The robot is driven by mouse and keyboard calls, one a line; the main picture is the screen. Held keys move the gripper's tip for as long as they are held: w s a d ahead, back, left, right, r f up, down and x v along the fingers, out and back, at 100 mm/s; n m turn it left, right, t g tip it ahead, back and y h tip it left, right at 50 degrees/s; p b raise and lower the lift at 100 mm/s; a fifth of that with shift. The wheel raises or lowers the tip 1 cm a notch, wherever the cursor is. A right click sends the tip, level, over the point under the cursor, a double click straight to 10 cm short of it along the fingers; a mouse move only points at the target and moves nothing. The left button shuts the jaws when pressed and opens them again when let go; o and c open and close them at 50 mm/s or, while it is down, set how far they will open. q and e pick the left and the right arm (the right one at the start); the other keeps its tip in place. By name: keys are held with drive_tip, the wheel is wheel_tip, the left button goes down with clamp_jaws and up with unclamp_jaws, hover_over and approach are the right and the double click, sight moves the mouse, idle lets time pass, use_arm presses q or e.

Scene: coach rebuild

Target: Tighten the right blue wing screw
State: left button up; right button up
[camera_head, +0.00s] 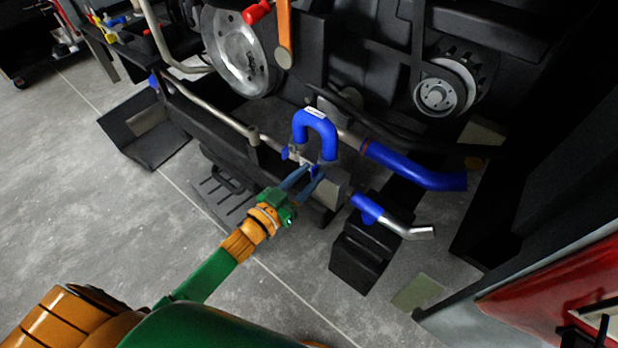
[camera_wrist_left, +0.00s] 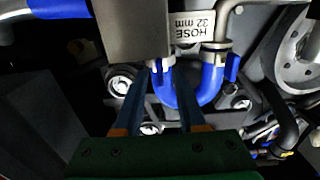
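A bent blue hose (camera_head: 316,122) with a white label stands at the engine; the wrist view (camera_wrist_left: 203,85) reads "HOSE 32 mm" on it. The right blue wing screw (camera_head: 314,170) is at the hose's right end, partly hidden by my fingers; it also shows in the left wrist view (camera_wrist_left: 157,77). My left gripper (camera_head: 308,181) is at this screw. In the wrist view its fingers (camera_wrist_left: 160,72) stand apart, one on each side of the wing; I cannot tell whether they touch it. The other blue wing screw (camera_head: 286,152) is at the left end. My right gripper is not in view.
A grey box-like block (camera_wrist_left: 131,28) is close above the fingertips in the wrist view. A blue hose (camera_head: 413,170) and a blue-and-metal pipe (camera_head: 383,219) lie to the right. A metal rail (camera_head: 210,108) is to the left. The grey floor (camera_head: 120,220) is open at left.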

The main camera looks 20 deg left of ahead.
use_arm(q)
clamp_jaws()
